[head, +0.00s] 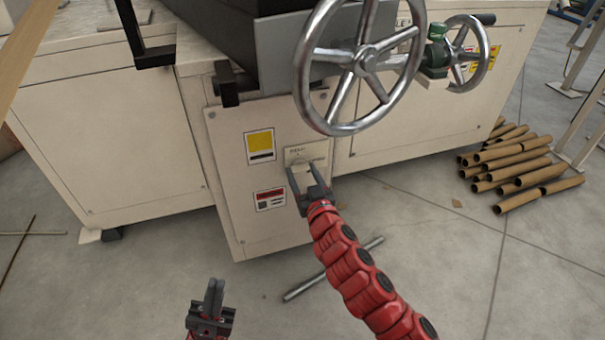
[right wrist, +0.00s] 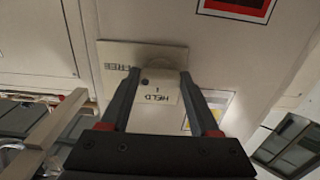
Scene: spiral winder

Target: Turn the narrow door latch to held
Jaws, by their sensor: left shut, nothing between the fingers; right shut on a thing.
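The narrow door (head: 225,180) is a cream panel in the machine's front. It bears a pale latch plate (head: 308,153), which also shows in the right wrist view (right wrist: 112,52). The plate has the words FREE and HELD. My right gripper (head: 302,167) is at the plate, its fingers on either side of the pale latch (right wrist: 159,75). In the right wrist view the gripper (right wrist: 161,80) is shut on the latch. The fingers partly hide the plate, and I cannot tell which word the latch points to. My left gripper (head: 213,290) is shut and empty, low in front of the machine.
A large handwheel (head: 365,62) juts out above the latch, with a smaller handwheel (head: 470,55) to its right. A metal rod (head: 302,285) lies on the floor. Cardboard tubes (head: 515,160) are piled at right.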

